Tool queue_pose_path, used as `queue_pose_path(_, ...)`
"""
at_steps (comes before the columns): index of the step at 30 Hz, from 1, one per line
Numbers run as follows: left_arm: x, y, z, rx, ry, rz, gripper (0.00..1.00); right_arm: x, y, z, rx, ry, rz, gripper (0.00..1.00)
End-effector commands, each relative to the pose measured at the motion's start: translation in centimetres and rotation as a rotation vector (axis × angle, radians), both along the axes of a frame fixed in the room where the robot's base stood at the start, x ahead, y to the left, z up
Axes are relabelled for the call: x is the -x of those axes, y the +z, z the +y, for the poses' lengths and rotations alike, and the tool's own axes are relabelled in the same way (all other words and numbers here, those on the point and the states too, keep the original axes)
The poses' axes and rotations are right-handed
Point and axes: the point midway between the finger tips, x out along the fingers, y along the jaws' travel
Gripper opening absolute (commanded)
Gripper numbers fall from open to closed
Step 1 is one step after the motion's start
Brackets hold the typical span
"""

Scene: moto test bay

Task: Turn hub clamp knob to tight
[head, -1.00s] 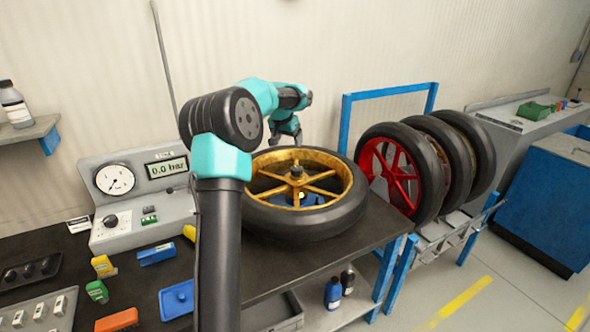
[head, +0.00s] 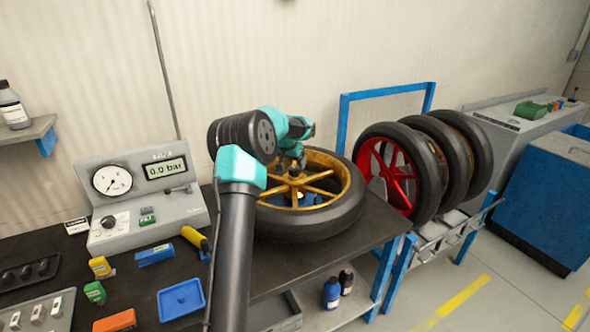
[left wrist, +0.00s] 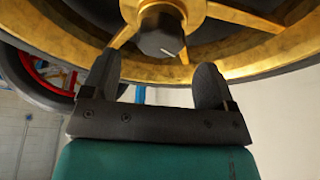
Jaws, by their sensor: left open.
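The hub clamp knob (head: 295,171) is a dark knob at the centre of the gold-spoked wheel (head: 335,212), which lies flat on the bench. In the left wrist view the knob (left wrist: 161,34) shows a white pointer line on its face. My left gripper (head: 291,162) is just behind and above the knob in the head view. In the left wrist view the two dark fingers of my left gripper (left wrist: 156,82) are spread and empty, with the knob just beyond their tips, lined up with the gap. My right gripper is out of view.
A gauge box (head: 140,195) reading 0.0 bar stands at the left on the dark bench. A blue tray (head: 181,300) and several small coloured items lie in front of it. A rack with several upright wheels (head: 387,174) stands to the right.

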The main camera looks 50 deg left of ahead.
Motion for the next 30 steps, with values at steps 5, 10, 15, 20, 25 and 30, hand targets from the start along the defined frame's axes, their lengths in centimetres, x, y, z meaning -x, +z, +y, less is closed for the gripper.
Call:
queue_pose_path(5, -1.0, -2.7, 0.4, 0.000, 0.000, 0.001, 0.80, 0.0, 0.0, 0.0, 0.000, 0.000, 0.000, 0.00)
queue_pose_path(10, -1.7, -4.2, 0.6, 0.000, 0.000, -0.001, 0.80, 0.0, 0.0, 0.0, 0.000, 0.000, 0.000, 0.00)
queue_pose_path(15, -1.8, -4.5, 0.6, -0.001, 0.000, -0.002, 0.80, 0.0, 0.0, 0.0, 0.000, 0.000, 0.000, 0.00)
queue_pose_path(20, -1.8, -4.5, 0.6, -0.001, 0.000, -0.002, 0.80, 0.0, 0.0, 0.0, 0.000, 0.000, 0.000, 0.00)
queue_pose_path(25, -1.8, -4.5, 0.6, 0.000, 0.000, -0.001, 0.66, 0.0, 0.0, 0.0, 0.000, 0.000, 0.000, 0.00)
queue_pose_path(30, -1.8, -4.5, 0.6, 0.000, 0.000, -0.001, 0.50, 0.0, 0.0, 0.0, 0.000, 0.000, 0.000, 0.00)
